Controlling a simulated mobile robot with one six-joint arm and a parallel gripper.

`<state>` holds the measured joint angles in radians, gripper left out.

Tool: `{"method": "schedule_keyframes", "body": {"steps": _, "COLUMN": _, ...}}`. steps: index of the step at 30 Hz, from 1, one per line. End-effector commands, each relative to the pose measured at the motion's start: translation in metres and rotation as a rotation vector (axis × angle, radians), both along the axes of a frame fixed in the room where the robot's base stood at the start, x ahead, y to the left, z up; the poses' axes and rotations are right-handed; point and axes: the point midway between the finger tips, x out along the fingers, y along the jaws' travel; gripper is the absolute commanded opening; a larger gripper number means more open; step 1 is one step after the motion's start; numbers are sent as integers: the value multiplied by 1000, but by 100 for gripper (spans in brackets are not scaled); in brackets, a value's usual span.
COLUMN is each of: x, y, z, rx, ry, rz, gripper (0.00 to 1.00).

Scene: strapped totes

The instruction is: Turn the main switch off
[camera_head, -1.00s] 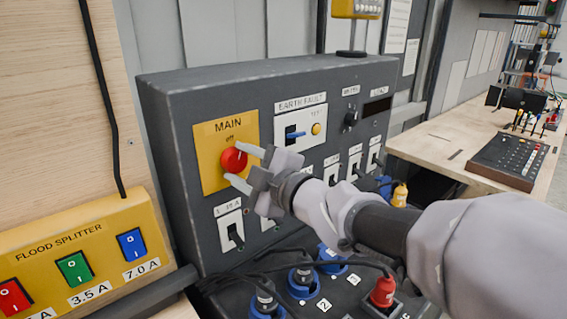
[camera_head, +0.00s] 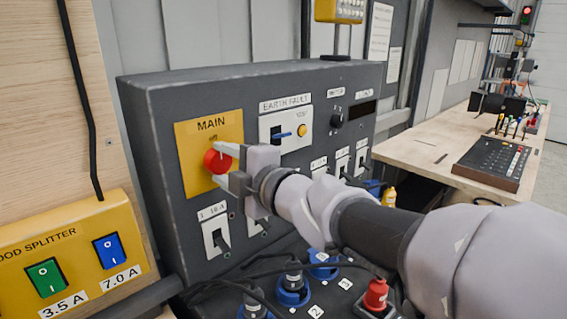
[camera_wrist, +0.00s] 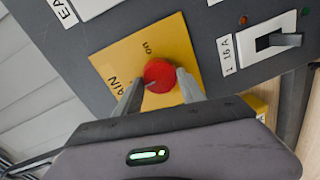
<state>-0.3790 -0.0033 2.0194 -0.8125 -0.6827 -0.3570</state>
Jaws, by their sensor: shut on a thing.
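The main switch is a round red knob (camera_head: 217,161) on a yellow plate (camera_head: 188,160) labelled MAIN, on the front of a dark grey panel box (camera_head: 150,150). My gripper (camera_head: 222,163) is at the knob, one finger above it and one below, shut on it. In the wrist view the red knob (camera_wrist: 159,75) sits between the two fingertips (camera_wrist: 157,84). The knob's exact setting is hard to read.
An earth fault unit (camera_head: 286,128) with a blue lever is right of the plate. Breakers, one of them (camera_head: 216,237) below the plate, line the panel. Cables and blue plugs (camera_head: 292,288) lie below. A yellow flood splitter (camera_head: 75,260) stands at left, a wooden bench (camera_head: 430,150) at right.

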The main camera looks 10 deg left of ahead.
Motion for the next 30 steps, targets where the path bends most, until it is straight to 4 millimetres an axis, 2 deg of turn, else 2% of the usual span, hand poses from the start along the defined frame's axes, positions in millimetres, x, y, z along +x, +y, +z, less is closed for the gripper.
{"method": "schedule_keyframes", "body": {"steps": 5, "x": 0, "y": 0, "z": 1, "rx": 0, "ry": -3, "rz": 1, "gripper": 6}}
{"method": "schedule_keyframes", "body": {"steps": 6, "x": 0, "y": 0, "z": 1, "rx": 0, "ry": -3, "rz": 1, "gripper": 49}}
{"method": "schedule_keyframes", "body": {"steps": 9, "x": 0, "y": 0, "z": 1, "rx": 0, "ry": -1, "rz": 1, "gripper": 68}}
{"method": "schedule_keyframes", "body": {"steps": 20, "x": -2, "y": -3, "z": 1, "rx": 1, "ry": -1, "rz": 0, "gripper": 69}}
{"method": "schedule_keyframes", "body": {"steps": 23, "x": -12, "y": -15, "z": 4, "rx": 1, "ry": 0, "rz": -1, "gripper": 69}}
{"method": "schedule_keyframes", "body": {"steps": 30, "x": -54, "y": -65, "z": 12, "rx": 1, "ry": -2, "rz": -5, "gripper": 69}}
